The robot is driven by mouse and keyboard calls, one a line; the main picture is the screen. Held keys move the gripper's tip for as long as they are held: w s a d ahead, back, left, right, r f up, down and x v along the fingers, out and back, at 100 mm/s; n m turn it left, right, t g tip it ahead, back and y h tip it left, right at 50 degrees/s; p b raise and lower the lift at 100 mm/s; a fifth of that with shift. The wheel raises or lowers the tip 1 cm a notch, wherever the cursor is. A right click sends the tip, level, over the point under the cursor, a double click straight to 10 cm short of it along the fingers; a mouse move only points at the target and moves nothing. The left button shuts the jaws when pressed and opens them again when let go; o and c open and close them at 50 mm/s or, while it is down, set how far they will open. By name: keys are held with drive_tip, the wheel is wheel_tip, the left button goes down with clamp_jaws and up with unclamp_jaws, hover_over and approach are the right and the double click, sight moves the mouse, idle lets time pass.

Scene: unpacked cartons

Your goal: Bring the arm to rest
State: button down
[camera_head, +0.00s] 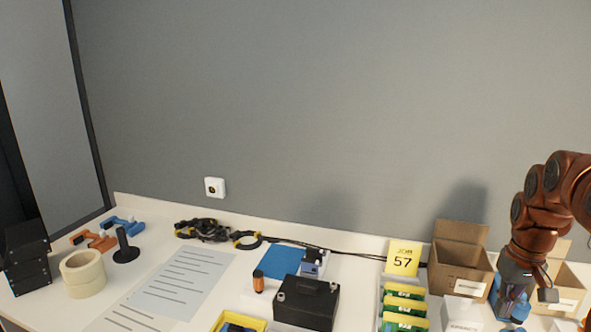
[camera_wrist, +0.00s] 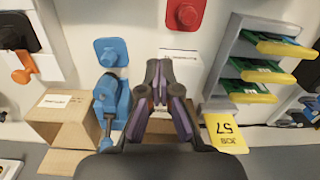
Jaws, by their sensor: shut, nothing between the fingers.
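My arm comes in from the right in the head view, with my gripper (camera_head: 514,312) pointing down over the table near the open cartons. In the wrist view my gripper (camera_wrist: 159,72) is shut, its purple-grey fingers close together with nothing held between them. A white box (camera_wrist: 182,62) lies just beyond the fingertips. A blue upright part (camera_wrist: 110,98) stands close to the left of the fingers; whether it touches them I cannot tell.
A brown carton (camera_head: 458,265) stands left of my gripper; another (camera_head: 571,285) is at right. A rack of green boards (camera_head: 404,307), a yellow "JOB 57" card (camera_head: 403,257) and a black block (camera_head: 306,303) stand further left. The wall (camera_head: 330,110) rises behind; space above the table is clear.

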drive_tip(key=s+a+n, duration=0.1)
drive_tip(key=s+a, duration=0.3)
drive_tip(key=a, duration=0.6)
drive_tip(key=s+a+f+n+g, duration=0.1)
drive_tip(key=s+a+f, duration=0.2)
drive_tip(key=s+a, duration=0.6)
drive_tip(key=s+a+f+g, duration=0.2)
drive_tip(key=s+a, duration=0.4)
drive_tip(key=s, duration=0.8)
wheel_tip(320, 180, up, 14)
drive_tip(key=t+p, duration=0.1)
drive_tip(key=p, duration=1.2)
drive_tip(key=shift+w+d+f, duration=0.15)
drive_tip(key=shift+w+f, duration=0.1)
drive_tip(key=shift+w, duration=0.05)
